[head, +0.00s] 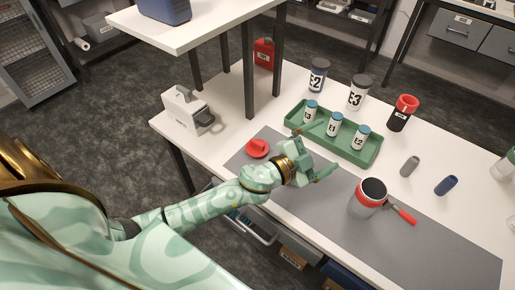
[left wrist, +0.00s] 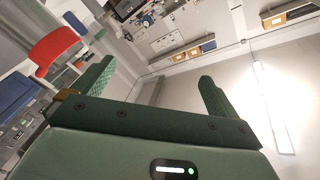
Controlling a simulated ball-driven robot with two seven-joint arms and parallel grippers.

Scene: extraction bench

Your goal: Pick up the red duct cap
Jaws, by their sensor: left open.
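My left gripper (head: 322,152) is open and empty, above the mat to the right of the cap and in front of the green tray. The cap is apart from the fingers, beside my left wrist. In the left wrist view, the two green fingers (left wrist: 160,85) stand apart with nothing between them, and the camera looks toward the wall and ceiling. My right gripper is not in view.
The green tray (head: 364,155) holds several labelled jars. A white device (head: 186,110) is at the left, below a raised shelf (head: 215,25) on dark posts.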

